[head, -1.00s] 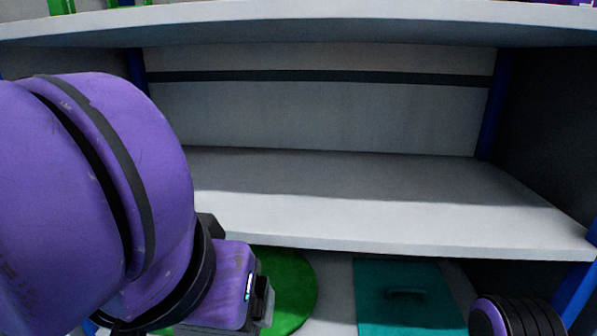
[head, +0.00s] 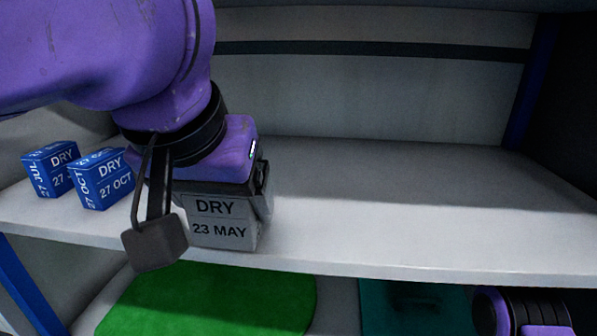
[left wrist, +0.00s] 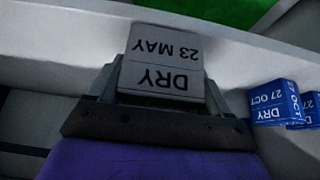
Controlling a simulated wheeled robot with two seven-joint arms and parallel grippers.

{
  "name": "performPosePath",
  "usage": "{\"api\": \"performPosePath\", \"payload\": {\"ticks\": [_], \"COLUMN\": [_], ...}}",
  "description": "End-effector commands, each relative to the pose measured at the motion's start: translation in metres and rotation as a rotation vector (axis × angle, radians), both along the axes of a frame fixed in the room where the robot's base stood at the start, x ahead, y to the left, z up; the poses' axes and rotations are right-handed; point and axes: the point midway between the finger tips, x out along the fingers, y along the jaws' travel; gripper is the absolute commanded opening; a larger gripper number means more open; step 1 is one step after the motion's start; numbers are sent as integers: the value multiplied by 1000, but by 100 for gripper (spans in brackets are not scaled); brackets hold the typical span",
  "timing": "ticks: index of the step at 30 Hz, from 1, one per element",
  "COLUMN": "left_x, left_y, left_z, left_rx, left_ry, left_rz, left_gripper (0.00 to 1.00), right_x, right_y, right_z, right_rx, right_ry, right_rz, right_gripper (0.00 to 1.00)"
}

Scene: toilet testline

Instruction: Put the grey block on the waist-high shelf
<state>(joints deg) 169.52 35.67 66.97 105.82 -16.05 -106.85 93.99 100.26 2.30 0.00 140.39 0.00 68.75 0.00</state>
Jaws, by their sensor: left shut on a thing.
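The grey block (head: 218,230), marked "DRY 23 MAY", is in my left gripper (head: 226,196). It is at the front edge of the waist-high shelf (head: 400,225), near the left part of the board. The gripper comes from above and is shut on the block. In the left wrist view the grey block (left wrist: 163,62) sits between the fingers, with its label upside down. I cannot tell whether its underside touches the shelf. My right gripper is not in view; only a part of my right arm shows at the bottom right.
Two blue blocks (head: 101,180) (head: 50,169) marked "DRY" stand on the shelf to the left of the grey block. The shelf to the right is clear. A green round mat (head: 215,305) and a teal panel (head: 400,308) lie below. A blue post (head: 525,90) stands at the back right.

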Motion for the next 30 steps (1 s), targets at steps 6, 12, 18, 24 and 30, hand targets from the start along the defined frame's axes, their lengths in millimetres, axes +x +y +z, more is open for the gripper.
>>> {"api": "performPosePath", "payload": {"ticks": [6, 12, 18, 24, 30], "left_x": [42, 78, 88, 88, 87], "left_y": [-2, -3, -3, -3, -3], "left_z": [0, -1, -7, -6, -8], "left_rx": [0, 2, 1, 0, 0], "left_ry": [-2, -1, -2, -1, -1], "left_rz": [0, 2, -3, -2, -2], "left_gripper": [42, 42, 42, 42, 100], "right_x": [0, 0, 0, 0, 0], "right_y": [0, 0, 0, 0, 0], "right_z": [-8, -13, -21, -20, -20], "right_rx": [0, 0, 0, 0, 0], "right_ry": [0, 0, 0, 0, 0], "right_rz": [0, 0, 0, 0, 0], "right_gripper": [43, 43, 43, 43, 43]}}
